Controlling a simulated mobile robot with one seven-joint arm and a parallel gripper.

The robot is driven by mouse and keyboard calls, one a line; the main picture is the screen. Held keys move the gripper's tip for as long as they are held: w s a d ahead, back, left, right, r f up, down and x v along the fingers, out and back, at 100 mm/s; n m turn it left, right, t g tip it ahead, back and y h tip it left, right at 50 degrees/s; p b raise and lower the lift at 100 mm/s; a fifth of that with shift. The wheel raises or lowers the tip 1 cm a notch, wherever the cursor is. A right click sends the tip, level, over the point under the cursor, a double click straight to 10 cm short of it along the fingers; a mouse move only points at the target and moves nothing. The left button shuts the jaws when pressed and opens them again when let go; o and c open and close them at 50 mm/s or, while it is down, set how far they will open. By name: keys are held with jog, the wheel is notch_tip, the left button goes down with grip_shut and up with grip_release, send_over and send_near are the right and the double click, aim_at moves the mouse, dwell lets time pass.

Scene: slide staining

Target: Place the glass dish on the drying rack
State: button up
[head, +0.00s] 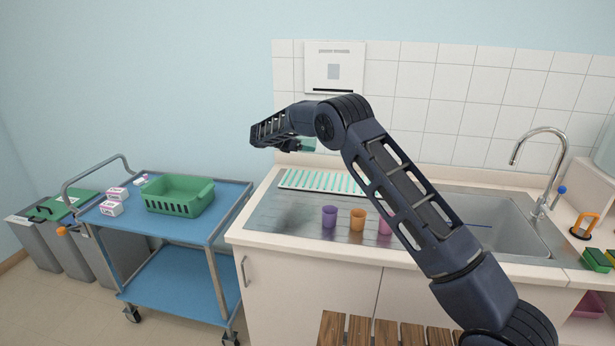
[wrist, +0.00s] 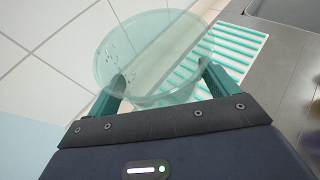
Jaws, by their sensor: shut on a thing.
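The clear, pale green glass dish (wrist: 150,45) is round and sits between the fingers of my gripper (wrist: 163,80) in the wrist view. My gripper is shut on it. In the head view my gripper (head: 296,146) is raised above the back left of the counter, and the dish is hard to make out there. The drying rack (head: 322,182), white with teal ribs, lies flat on the counter against the tiled wall. In the wrist view the rack (wrist: 240,48) shows beyond and to the right of the dish, partly seen through the glass. The dish is held apart from the rack.
Purple (head: 329,216), orange (head: 357,219) and pink (head: 385,222) cups stand on the steel drainboard in front of the rack. A wall dispenser (head: 334,68) hangs behind my arm. A blue cart (head: 160,224) with a green basket (head: 180,196) stands left.

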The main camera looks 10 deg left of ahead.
aim_at(303, 179)
notch_tip(303, 179, down, 14)
jog(key=shift+r, duration=0.1)
dwell(0.5)
jog(key=o, duration=0.9)
jog(key=shift+f, duration=0.2)
jog(key=shift+o, duration=0.2)
jog(key=shift+r, duration=0.1)
